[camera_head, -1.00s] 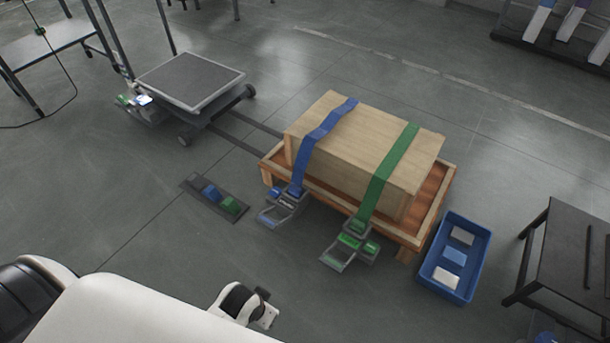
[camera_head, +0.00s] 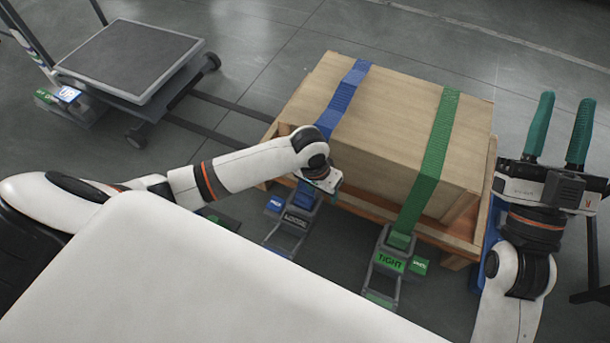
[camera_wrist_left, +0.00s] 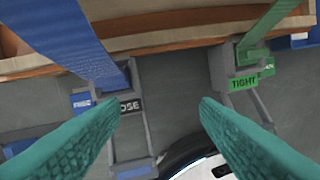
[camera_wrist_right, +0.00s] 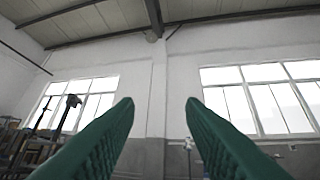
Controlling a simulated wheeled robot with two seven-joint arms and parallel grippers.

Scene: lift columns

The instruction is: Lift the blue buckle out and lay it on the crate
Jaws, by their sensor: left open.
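The blue buckle (camera_head: 290,228), with a grey frame and a LOOSE label, is at the near end of the blue strap (camera_head: 342,103), low beside the wooden crate (camera_head: 395,120). My left gripper (camera_wrist_left: 160,104) is open and empty. My right gripper (camera_head: 558,130) is open and empty, fingers pointing up, right of the crate.
The green strap (camera_head: 436,155) crosses the crate to a buckle (camera_head: 388,264) labelled TIGHT. The crate sits in a wooden pallet frame (camera_head: 463,247). A wheeled cart (camera_head: 130,62) stands at the upper left. A blue bin is mostly hidden behind my right arm.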

